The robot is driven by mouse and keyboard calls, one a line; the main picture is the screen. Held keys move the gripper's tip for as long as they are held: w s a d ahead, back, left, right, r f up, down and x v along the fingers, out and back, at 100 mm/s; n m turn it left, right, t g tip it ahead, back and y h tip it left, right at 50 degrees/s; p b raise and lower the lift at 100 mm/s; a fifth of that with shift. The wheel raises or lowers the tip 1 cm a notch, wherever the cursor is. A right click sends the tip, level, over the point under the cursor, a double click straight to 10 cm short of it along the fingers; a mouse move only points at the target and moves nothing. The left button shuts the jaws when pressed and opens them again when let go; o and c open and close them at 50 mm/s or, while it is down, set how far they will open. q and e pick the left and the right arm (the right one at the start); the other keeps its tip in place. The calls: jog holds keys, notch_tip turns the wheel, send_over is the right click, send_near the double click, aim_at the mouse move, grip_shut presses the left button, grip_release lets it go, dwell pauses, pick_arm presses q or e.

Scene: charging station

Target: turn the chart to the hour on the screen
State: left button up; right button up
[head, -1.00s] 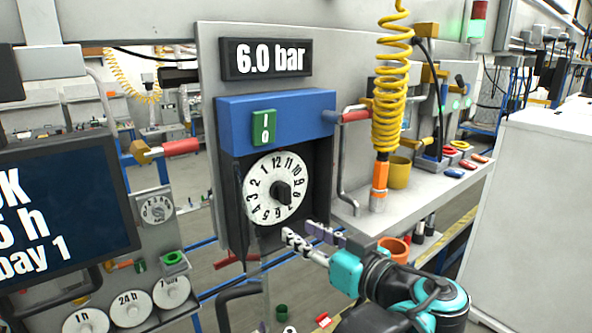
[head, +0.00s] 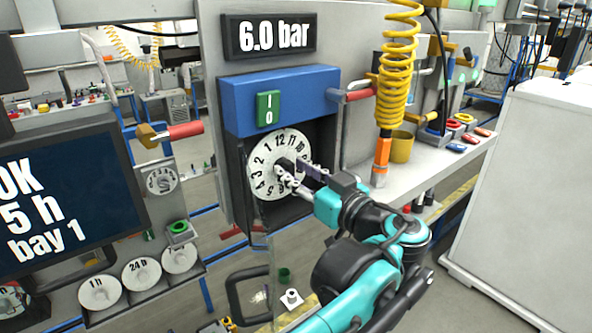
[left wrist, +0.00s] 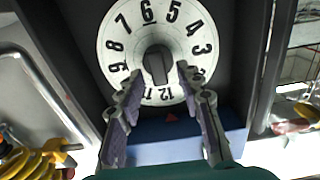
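A round white chart (head: 257,178) with hour numbers and a black centre knob (head: 283,163) sits in a dark housing under a blue box. It shows upside down in the left wrist view (left wrist: 119,45), with 12 low, near a red mark (left wrist: 171,117) on the blue part. My left gripper (head: 293,175) is in front of the chart. In the left wrist view its open fingers (left wrist: 159,75) lie either side of the knob (left wrist: 156,64), with gaps; contact is not visible. The screen (head: 65,195) reads "5 h" and "bay 1", its left side cut off. My right gripper is out of view.
A display (head: 270,35) reads "6.0 bar". A green switch (head: 268,108) is on the blue box (head: 313,92). A red-handled valve (head: 362,95) and a yellow coiled hose (head: 398,70) are to the right.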

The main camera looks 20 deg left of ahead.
pick_arm(q)
grip_shut()
jog(key=shift+m, duration=0.3)
jog(key=m, duration=0.4)
jog(key=m+b, duration=0.1)
jog(key=m, duration=0.1)
jog(key=shift+w+d+f, duration=0.1)
jog(key=shift+w+d, duration=0.05)
jog(key=shift+w, duration=0.1)
jog(key=shift+f+m+b, duration=0.3)
jog(key=shift+m+b, duration=0.15)
jog(key=shift+m, duration=3.4)
jog(key=shift+f+m+b, duration=0.3)
jog(key=shift+m+b, duration=0.1)
jog(key=shift+m, duration=3.4)
jog(key=shift+f+m+b, duration=0.3)
jog(key=shift+m+b, duration=0.15)
jog(key=shift+m, duration=3.4)
